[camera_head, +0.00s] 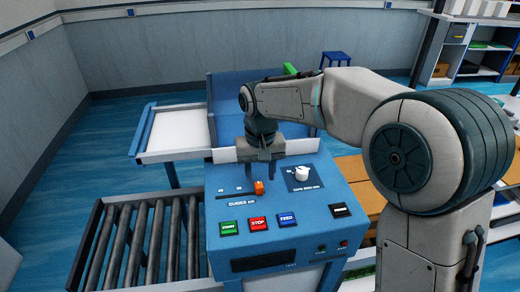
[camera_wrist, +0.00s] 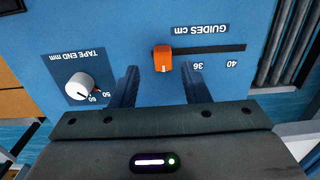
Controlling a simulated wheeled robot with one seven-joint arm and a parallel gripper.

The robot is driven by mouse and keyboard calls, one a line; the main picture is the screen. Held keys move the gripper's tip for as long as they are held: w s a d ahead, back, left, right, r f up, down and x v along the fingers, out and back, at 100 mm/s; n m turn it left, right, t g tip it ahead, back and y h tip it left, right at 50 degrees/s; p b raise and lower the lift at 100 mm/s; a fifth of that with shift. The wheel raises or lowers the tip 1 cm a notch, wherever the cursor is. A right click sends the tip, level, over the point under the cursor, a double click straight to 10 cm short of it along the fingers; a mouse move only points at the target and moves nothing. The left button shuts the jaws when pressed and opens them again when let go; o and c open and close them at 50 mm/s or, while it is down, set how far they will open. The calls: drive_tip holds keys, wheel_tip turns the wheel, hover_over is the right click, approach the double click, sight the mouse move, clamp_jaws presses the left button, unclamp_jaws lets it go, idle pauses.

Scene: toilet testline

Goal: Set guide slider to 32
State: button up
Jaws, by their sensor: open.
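The guide slider is an orange knob (camera_head: 259,187) at the right end of its dark slot (camera_head: 232,194) on the blue panel. In the wrist view, which shows the panel upside down, the orange knob (camera_wrist: 162,59) is at the slot's left end. The numbers 36 and 40 show along the slot (camera_wrist: 215,50); I see no 32. My gripper (camera_head: 261,174) points down at the panel, close to the knob. In the wrist view my open gripper (camera_wrist: 159,76) has one finger on each side of the knob's line, with gaps on both sides. Its height above the panel is unclear.
A white tape end dial (camera_head: 302,173) stands right of the slider. Green start (camera_head: 229,228), red stop (camera_head: 258,223) and blue feed (camera_head: 287,219) buttons lie in front. A roller conveyor (camera_head: 140,240) is at the left. A white-topped tray (camera_head: 172,130) is behind.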

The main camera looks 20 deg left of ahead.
sight(261, 185)
wheel_tip(261, 185, up, 10)
drive_tip(key=shift+r, duration=0.15)
idle(0.4)
